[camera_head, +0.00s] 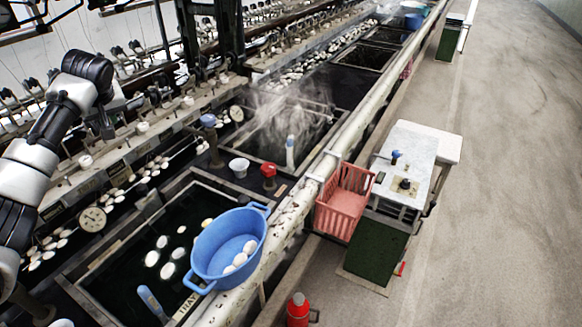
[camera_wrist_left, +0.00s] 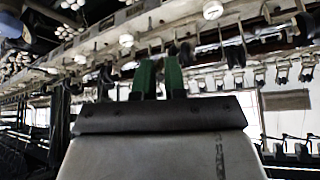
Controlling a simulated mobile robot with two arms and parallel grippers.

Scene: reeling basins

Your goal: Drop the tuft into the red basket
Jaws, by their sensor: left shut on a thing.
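The red basket (camera_head: 336,222) is a slatted, open-topped bin beside the long pale rail, right of centre in the head view. Its inside looks empty from here. My left gripper (camera_head: 106,126) is at the upper left of the head view, above the basin machinery and far to the left of the basket. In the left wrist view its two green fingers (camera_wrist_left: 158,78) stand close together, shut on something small. The tuft itself cannot be made out in either view. My right gripper is not in view.
A blue basin (camera_head: 205,262) with white cocoons sits on the near rail, beside a dark water basin with floating cocoons. A white-topped table (camera_head: 418,150) stands right of the basket. A red flask (camera_head: 298,310) is at the bottom. The floor at right is clear.

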